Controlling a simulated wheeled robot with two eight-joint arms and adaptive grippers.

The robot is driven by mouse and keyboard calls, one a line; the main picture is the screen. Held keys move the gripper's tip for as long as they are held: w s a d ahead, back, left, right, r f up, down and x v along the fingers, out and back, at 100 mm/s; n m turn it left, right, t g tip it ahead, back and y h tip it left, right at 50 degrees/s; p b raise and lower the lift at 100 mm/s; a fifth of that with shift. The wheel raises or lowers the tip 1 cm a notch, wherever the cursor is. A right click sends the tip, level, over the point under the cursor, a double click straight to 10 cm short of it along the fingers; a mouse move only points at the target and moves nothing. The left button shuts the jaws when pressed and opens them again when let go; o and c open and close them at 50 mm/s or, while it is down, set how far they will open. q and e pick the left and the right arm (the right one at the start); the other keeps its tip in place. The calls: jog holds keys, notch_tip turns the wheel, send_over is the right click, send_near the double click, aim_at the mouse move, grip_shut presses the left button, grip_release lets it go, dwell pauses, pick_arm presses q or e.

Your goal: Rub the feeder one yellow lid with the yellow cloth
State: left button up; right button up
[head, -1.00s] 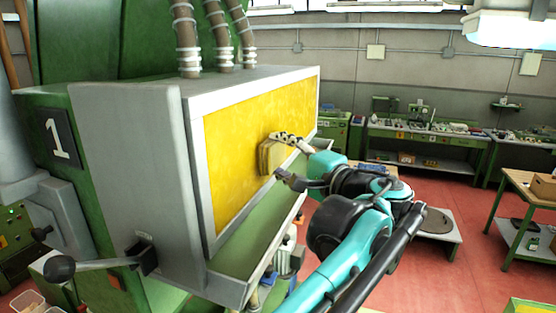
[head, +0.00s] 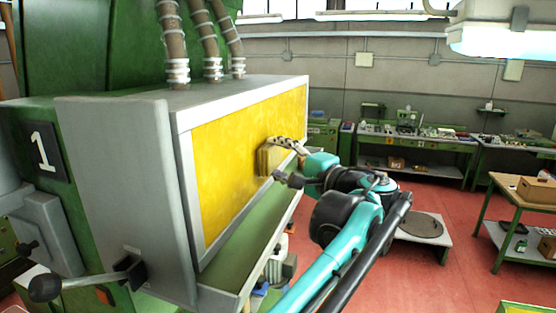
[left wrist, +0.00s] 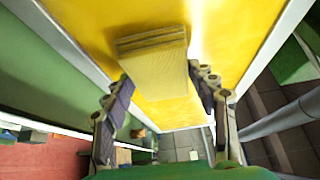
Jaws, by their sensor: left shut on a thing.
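The feeder one yellow lid (head: 232,165) is a large flat yellow panel in a grey frame, tilted, on the front of the box by the number 1 plate. The yellow cloth (head: 266,160) is a folded, pale yellow block against the right half of the lid. My left gripper (head: 284,161) is shut on the cloth, with its fingers above and below it. In the left wrist view the cloth (left wrist: 155,62) sits between the fingers, in front of the lid (left wrist: 222,35). It seems to touch the lid. My right gripper is not in view.
A green ledge (head: 240,235) runs under the lid. A lever with a black knob (head: 44,288) sticks out at lower left. Ribbed hoses (head: 212,45) rise from the box top. Workbenches (head: 415,140) stand far back, with open red floor (head: 440,285) at right.

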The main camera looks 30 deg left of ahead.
pick_arm(q)
jog(key=shift+w+d+p, duration=0.1)
jog(key=shift+w+d, duration=0.15)
jog(key=shift+d, duration=0.7)
jog(key=shift+w+d+p, duration=0.1)
jog(key=shift+w+d, duration=0.1)
jog(key=shift+d, duration=0.8)
jog(key=shift+w+d+p, duration=0.1)
jog(key=shift+w+d, duration=0.15)
jog(key=shift+d, duration=0.7)
jog(key=shift+d, duration=0.1)
jog(key=d, duration=0.2)
jog(key=shift+w+d, duration=0.35)
